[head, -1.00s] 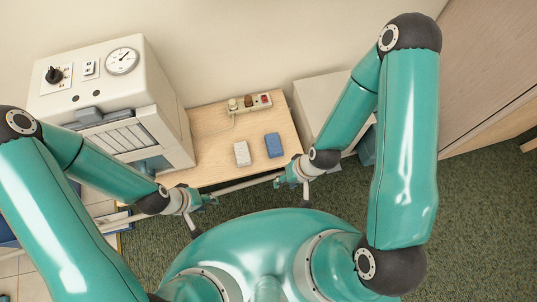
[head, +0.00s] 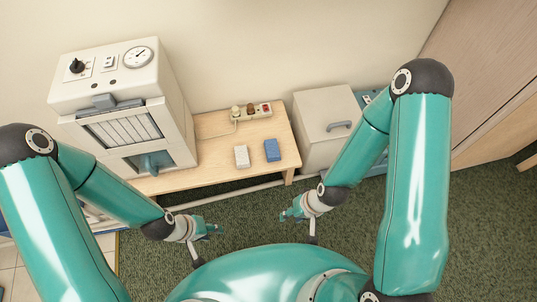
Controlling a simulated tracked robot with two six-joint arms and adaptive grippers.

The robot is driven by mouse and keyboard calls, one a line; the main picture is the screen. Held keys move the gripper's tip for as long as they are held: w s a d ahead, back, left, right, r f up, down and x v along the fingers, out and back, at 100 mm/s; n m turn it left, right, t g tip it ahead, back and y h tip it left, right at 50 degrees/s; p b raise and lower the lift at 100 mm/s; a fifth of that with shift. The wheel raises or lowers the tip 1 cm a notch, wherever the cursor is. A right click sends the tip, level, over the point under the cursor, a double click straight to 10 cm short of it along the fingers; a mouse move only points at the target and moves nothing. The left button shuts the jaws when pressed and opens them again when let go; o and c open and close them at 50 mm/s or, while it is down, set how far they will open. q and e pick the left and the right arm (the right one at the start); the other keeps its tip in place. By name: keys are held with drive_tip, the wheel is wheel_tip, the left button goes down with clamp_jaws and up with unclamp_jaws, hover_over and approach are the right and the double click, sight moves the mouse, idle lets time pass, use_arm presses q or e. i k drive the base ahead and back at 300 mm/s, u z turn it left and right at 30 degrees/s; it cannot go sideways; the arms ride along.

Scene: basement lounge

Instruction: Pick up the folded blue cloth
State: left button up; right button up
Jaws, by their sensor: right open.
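The folded blue cloth (head: 272,150) lies flat on a light wooden table (head: 212,175), near its front right part. A folded whitish cloth (head: 241,156) lies just to its left, with a small gap between them. My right gripper (head: 286,215) is open and empty in front of the table, below the blue cloth in the picture and apart from it. My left gripper (head: 217,230) is further left, also in front of the table; its fingers are too small to tell open from shut. Nothing hides the blue cloth.
A power strip (head: 250,110) with plugs lies at the table's back. A large cream machine with a gauge (head: 120,105) stands at the left. A cream box with a handle (head: 322,125) stands right of the table. Green carpet (head: 255,225) lies clear in front.

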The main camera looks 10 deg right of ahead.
sight(271, 147)
drive_tip(key=z, duration=0.1)
drive_tip(key=i, duration=0.95)
drive_tip(key=u, duration=0.05)
